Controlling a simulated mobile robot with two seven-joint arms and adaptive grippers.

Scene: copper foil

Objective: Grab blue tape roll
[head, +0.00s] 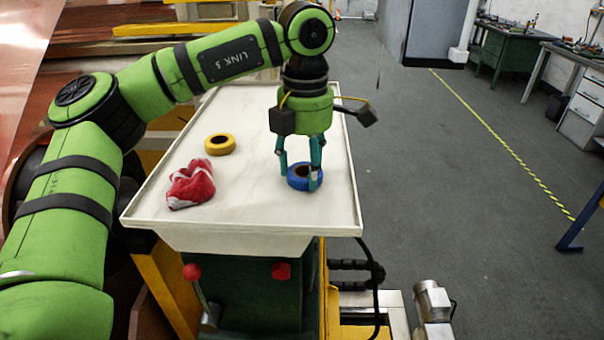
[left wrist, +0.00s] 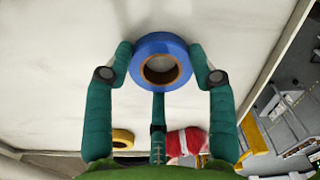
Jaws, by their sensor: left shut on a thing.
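The blue tape roll (head: 302,184) lies flat on the white tray-like tabletop (head: 240,215), right of its middle. My left gripper (head: 300,180) points straight down over it, with its teal fingers around the roll. In the left wrist view the blue tape roll (left wrist: 160,46) sits between the fingertips of my left gripper (left wrist: 160,60), which press on its outer sides. The fingers partly hide the roll in the head view. My right gripper is not in view.
A yellow tape roll (head: 220,144) and a crumpled red and white cloth (head: 190,185) lie on the tabletop to the left. The tabletop has a raised rim. Open grey floor (head: 450,200) lies to the right, with workbenches farther back.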

